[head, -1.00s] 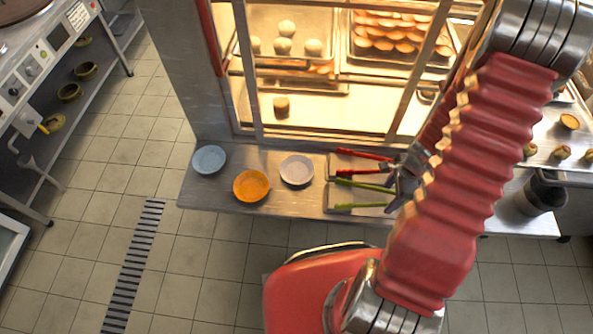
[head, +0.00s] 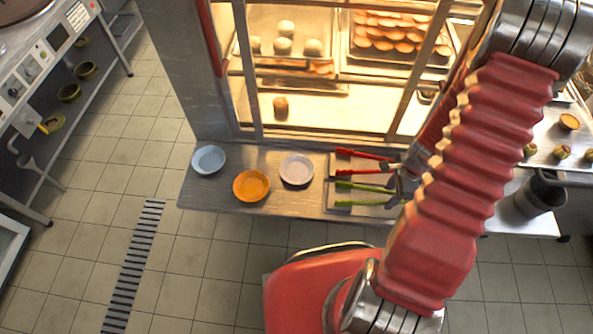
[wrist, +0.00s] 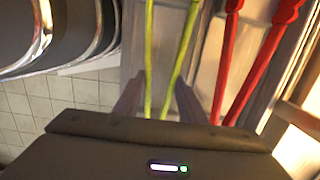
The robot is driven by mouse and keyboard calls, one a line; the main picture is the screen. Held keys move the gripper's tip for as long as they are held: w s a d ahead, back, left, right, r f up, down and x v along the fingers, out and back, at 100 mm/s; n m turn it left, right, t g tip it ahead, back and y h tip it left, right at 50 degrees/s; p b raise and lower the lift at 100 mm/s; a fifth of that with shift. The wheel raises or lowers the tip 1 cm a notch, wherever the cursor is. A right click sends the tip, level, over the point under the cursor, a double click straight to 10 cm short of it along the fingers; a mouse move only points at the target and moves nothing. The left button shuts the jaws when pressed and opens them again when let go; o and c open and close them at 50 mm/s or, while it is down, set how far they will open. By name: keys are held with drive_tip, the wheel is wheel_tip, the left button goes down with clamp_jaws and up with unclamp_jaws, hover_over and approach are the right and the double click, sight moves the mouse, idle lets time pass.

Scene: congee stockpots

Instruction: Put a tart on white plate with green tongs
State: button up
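The green tongs (head: 362,186) lie in a shallow metal tray at the right of the counter, their two arms pointing left in the head view. My gripper (head: 397,183) is at their right end. In the wrist view, my gripper's fingers (wrist: 158,98) stand on either side of the green tongs (wrist: 180,50) and appear to press on both arms. The white plate (head: 296,170) lies empty left of the tray. A small round tart-like pastry (head: 280,107) stands alone inside the lit cabinet. The tongs' far right end is hidden by my arm.
Red tongs (head: 362,155) lie beside the green ones, close to my gripper; they also show in the wrist view (wrist: 225,70). An orange plate (head: 251,186) and light-blue plate (head: 209,160) stand further left. The cabinet's frame (head: 243,65) rises behind the counter.

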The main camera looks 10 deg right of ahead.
wheel_tip(320, 180, up, 12)
idle(0.8)
